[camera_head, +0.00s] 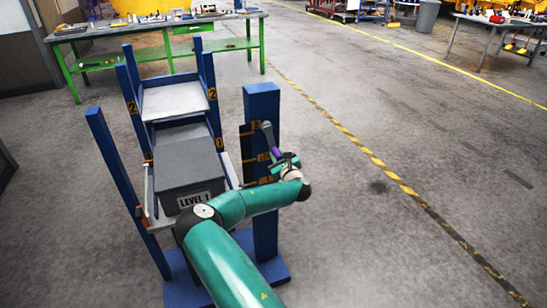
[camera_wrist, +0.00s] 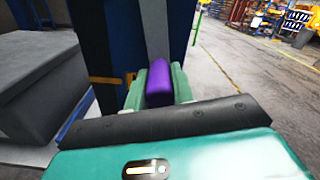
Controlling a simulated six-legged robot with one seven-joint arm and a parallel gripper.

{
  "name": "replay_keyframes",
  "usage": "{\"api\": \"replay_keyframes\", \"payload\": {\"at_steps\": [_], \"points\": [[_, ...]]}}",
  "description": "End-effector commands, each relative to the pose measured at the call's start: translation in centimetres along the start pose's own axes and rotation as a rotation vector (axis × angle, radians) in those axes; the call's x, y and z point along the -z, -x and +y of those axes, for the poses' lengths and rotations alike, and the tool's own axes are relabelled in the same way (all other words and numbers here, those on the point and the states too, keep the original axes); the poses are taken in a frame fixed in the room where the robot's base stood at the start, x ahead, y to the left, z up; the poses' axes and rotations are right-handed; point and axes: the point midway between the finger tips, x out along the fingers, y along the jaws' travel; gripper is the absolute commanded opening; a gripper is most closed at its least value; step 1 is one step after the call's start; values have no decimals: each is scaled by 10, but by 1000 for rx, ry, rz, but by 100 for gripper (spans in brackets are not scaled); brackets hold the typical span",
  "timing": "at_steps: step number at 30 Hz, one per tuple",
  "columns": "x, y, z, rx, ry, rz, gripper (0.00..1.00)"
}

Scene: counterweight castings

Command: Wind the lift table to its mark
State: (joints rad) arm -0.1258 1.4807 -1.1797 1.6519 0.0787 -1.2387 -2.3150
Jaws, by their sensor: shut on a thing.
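The lift table stands between blue posts, with a pale carriage edge (camera_head: 148,195) and a grey block (camera_head: 190,165) labelled "LEVEL 1" on it. A thick blue post (camera_head: 262,105) stands at its right and carries a grey crank (camera_head: 267,133) with a purple handle (camera_head: 276,152). My gripper (camera_wrist: 159,88) is shut on the purple handle (camera_wrist: 158,80), one green finger on each side. In the head view my gripper (camera_head: 284,162) is beside the post. Orange marks (camera_head: 248,158) show on the post's left side; which is the table's mark I cannot tell.
Behind the lift table stands a blue rack with grey shelves (camera_head: 175,100) and "2" labels. A green workbench (camera_head: 160,29) with tools is at the back left, another bench (camera_head: 500,25) at the back right. The floor right of the post is clear, crossed by a yellow-black line (camera_head: 375,160).

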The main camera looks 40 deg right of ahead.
Motion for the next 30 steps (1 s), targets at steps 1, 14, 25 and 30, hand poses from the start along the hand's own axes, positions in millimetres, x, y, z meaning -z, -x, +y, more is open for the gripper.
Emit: {"api": "replay_keyframes", "payload": {"at_steps": [1, 14, 25, 30], "points": [[-3, 0, -5, 6, 1, -5, 0], [-4, 0, -9, 7, -1, -7, 0], [-2, 0, -8, 5, -2, -4, 47], [-2, 0, -6, 3, -2, -3, 47]]}}
